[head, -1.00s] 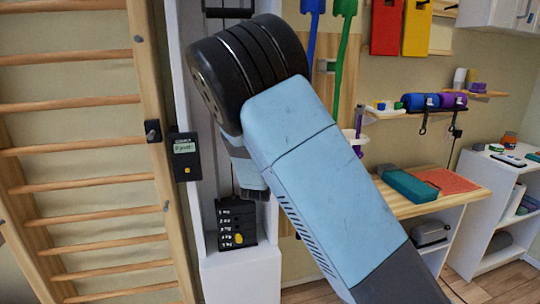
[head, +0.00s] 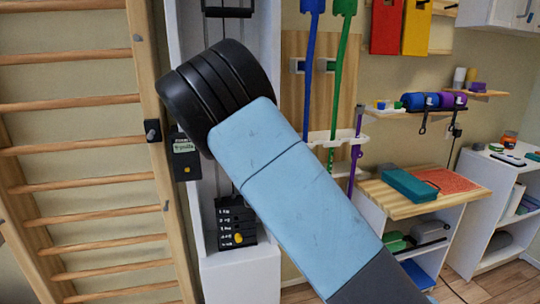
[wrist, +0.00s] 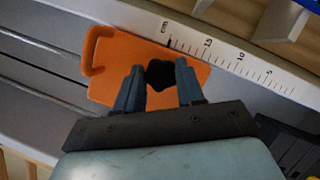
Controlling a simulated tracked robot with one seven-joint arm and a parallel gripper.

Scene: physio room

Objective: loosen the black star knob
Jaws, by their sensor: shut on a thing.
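In the wrist view the black star knob (wrist: 160,74) sits on an orange plate (wrist: 108,72) with a loop handle at its left end. A white scale with cm marks (wrist: 238,62) runs along the plate's upper edge. My gripper (wrist: 160,84) has one finger on each side of the knob and is shut on it. The lower part of the knob's surroundings is hidden by my gripper body. In the head view my arm covers my gripper, the knob and the orange plate.
In the head view wooden wall bars (head: 85,151) stand at the left. A small display box (head: 184,155) and a black weight stack with a yellow pin (head: 236,222) are beside my arm. A wooden desk (head: 405,205) and white shelves (head: 480,185) stand at the right.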

